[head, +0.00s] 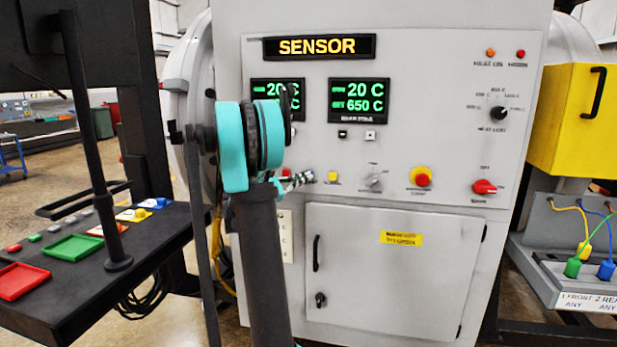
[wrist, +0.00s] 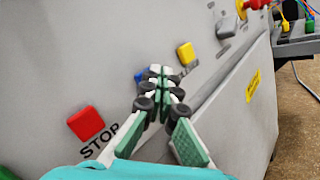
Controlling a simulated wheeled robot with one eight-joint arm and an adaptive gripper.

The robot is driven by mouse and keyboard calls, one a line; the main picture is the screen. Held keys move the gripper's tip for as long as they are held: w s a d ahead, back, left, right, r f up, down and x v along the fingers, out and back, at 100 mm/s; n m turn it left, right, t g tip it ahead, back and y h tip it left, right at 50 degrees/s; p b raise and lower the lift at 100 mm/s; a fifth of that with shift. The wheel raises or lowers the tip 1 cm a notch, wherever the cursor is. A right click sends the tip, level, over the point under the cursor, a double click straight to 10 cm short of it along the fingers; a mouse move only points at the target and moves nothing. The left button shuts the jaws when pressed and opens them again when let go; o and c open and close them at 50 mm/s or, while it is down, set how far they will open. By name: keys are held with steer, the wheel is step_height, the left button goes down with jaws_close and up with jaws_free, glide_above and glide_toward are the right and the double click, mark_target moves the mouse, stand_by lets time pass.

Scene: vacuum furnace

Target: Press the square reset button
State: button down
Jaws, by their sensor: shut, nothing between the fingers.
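A yellow square button (head: 333,177) sits on the grey furnace panel, and it also shows in the wrist view (wrist: 185,53). Its label cannot be read. A red square button (wrist: 86,123) marked STOP is at the left in the wrist view. A blue button (wrist: 139,76) lies between them, partly hidden by my fingers. My gripper (head: 306,178) is shut and empty, just left of the yellow button in the head view. In the wrist view my gripper's fingertips (wrist: 158,76) overlap the blue button's edge; I cannot tell whether they touch the panel.
A grey knob (head: 374,181) and a red mushroom button (head: 421,178) are to the right on the panel. Below is a closed door (head: 395,270) with a black handle. A black table (head: 150,235) with coloured trays stands left; a yellow box (head: 575,120) is right.

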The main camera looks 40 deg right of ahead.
steer(key=shift+w+d, duration=0.15)
steer(key=shift+d, duration=0.1)
stand_by(0.6)
steer(key=shift+s+a, duration=0.55)
steer(key=shift+a, duration=0.15)
steer(key=s+a, duration=0.3)
steer(key=shift+s+a, duration=0.15)
steer(key=shift+a, duration=0.25)
steer(key=shift+f, duration=0.1)
stand_by(0.7)
